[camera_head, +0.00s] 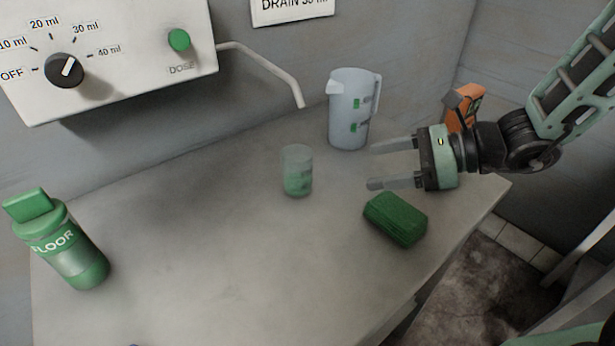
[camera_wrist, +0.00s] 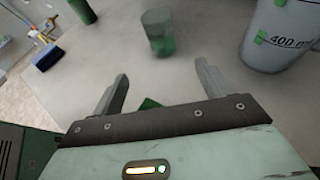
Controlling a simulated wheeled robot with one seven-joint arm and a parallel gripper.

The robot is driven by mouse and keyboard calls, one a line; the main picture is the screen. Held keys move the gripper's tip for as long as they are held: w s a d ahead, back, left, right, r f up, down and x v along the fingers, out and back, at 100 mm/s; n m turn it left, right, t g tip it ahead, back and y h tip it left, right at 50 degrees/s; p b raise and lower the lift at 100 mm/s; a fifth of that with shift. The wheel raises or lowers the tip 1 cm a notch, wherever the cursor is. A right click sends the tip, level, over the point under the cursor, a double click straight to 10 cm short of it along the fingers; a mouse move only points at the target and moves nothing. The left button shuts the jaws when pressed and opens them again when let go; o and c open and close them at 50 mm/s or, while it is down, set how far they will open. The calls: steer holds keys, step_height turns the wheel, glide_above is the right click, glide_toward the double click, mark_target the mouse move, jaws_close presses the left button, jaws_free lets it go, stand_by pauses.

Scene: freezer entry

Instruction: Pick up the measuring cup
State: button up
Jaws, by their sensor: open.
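A small clear measuring cup (camera_head: 297,172) with green tint in its lower part stands upright on the grey counter (camera_head: 200,250). In the wrist view the cup (camera_wrist: 158,32) is ahead of the fingers, a little above the middle of the gap between them. My gripper (camera_head: 374,166) is open and empty, its fingers pointing left towards the cup, with a clear gap to it. In the wrist view both fingers of my gripper (camera_wrist: 162,74) are spread apart. Nothing hides the cup in the head view.
A pale jug (camera_head: 350,110) with green marks stands behind my fingers. A green sponge (camera_head: 396,218) lies in front of my gripper. A green bottle labelled FLOOR (camera_head: 66,245) is at the left. A dosing panel (camera_head: 110,50) with a spout (camera_head: 270,68) overhangs the back.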

mark_target(312, 175)
steer(key=x, duration=1)
steer(key=shift+a+f, duration=0.15)
steer(key=shift+a, duration=0.15)
steer(key=shift+w+p+x, duration=0.15)
steer(key=shift+p+x, duration=0.05)
steer(key=shift+x, duration=1.2)
steer(key=shift+w+p+x, duration=0.15)
steer(key=shift+w+x, duration=0.05)
steer(key=shift+x, duration=1.2)
steer(key=shift+d+f, duration=0.15)
steer(key=shift+d, duration=0.05)
steer(key=c, duration=1.1)
